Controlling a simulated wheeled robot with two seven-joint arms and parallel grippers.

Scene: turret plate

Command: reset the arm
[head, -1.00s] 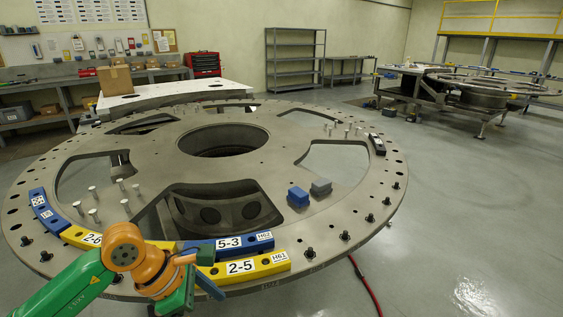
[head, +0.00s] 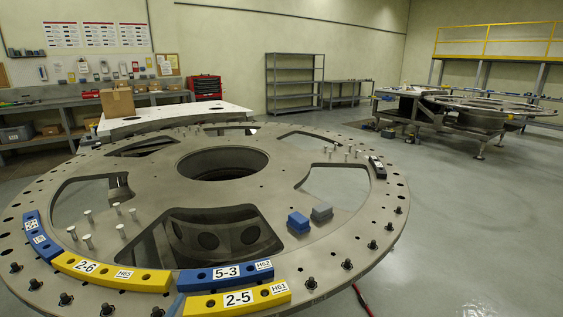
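Neither of my grippers shows in the head view now, and no part of my arms is visible. The large round turret plate (head: 236,183) fills the middle of the view, with a central hole and several cut-outs. Along its near left rim lie a blue curved block (head: 42,240), a yellow block marked 2-6 (head: 112,272), a blue block marked 5-3 (head: 226,275) and a yellow block marked 2-5 (head: 238,300).
A small blue block (head: 299,222) and a grey block (head: 322,211) sit on the plate's right side. Upright pins (head: 87,241) stand in groups on the plate. A dark piece (head: 377,167) lies at the right rim. Open floor (head: 470,230) lies to the right.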

